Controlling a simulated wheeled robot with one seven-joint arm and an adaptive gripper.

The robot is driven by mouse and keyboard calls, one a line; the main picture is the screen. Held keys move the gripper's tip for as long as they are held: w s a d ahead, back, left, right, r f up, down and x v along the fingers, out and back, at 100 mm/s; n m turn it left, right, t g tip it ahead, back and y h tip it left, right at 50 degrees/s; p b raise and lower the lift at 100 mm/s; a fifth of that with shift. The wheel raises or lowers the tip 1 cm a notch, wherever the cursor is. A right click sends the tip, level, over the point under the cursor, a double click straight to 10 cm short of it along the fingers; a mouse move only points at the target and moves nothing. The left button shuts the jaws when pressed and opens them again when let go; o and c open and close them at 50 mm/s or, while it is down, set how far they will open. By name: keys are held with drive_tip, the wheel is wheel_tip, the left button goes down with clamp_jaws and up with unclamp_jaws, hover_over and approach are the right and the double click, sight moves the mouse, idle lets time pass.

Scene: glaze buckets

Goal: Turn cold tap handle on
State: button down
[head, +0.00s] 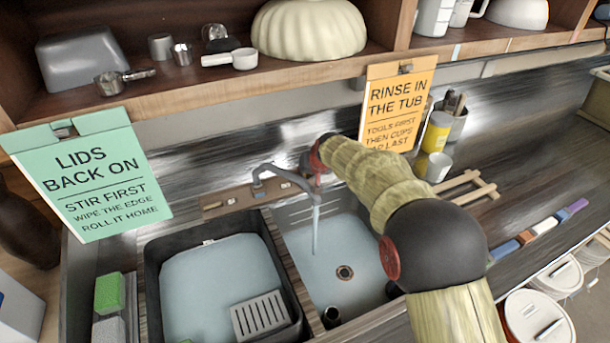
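The grey tap (284,173) rises behind the sink, and its spout curves over the right basin (325,262). A pale blue streak, apparently water, runs down from the spout into that basin. The tap stands on a brown base strip (240,197) with small pale marks. My gripper (314,165) is at the far end of my arm, just right of the tap and behind the spout. My own arm hides most of it, so I cannot see its fingers or what they touch. No cold handle is clearly visible; it may be hidden there.
The left basin holds a dark tub (215,270) with pale contents and a grey grate (260,314). A green sign (95,180) and an orange sign (397,108) hang from the shelf above. A yellow container (436,132) and a wooden rack (468,188) stand right of my arm.

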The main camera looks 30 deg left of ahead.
drive_tip(key=c, duration=1.9)
unclamp_jaws()
drive_tip(key=v, duration=1.2)
drive_tip(key=shift+d, duration=0.15)
drive_tip(key=s+d+r+m+h, duration=0.1)
drive_tip(key=s+d+r, duration=0.25)
drive_tip(key=d, duration=0.65)
drive_tip(key=s+d+r+m+t+h, duration=0.1)
drive_tip(key=s+d+r, duration=0.25)
drive_tip(key=d, duration=0.65)
drive_tip(key=s+d+r+m+h, duration=0.1)
drive_tip(key=s+d+r, duration=0.25)
drive_tip(key=d, duration=0.75)
drive_tip(key=s+d+f+m+h, duration=0.1)
drive_tip(key=s+d+f, duration=0.1)
drive_tip(key=s+d, duration=0.7)
drive_tip(key=s+d+f+m+h, duration=0.1)
drive_tip(key=s+d+f+m, duration=0.1)
drive_tip(key=s+d, duration=0.7)
drive_tip(key=s, duration=0.3)
drive_tip(key=shift+s+d+f+h, duration=0.25)
drive_tip(key=shift+d+f+h, duration=0.05)
drive_tip(key=shift+d+f, duration=0.05)
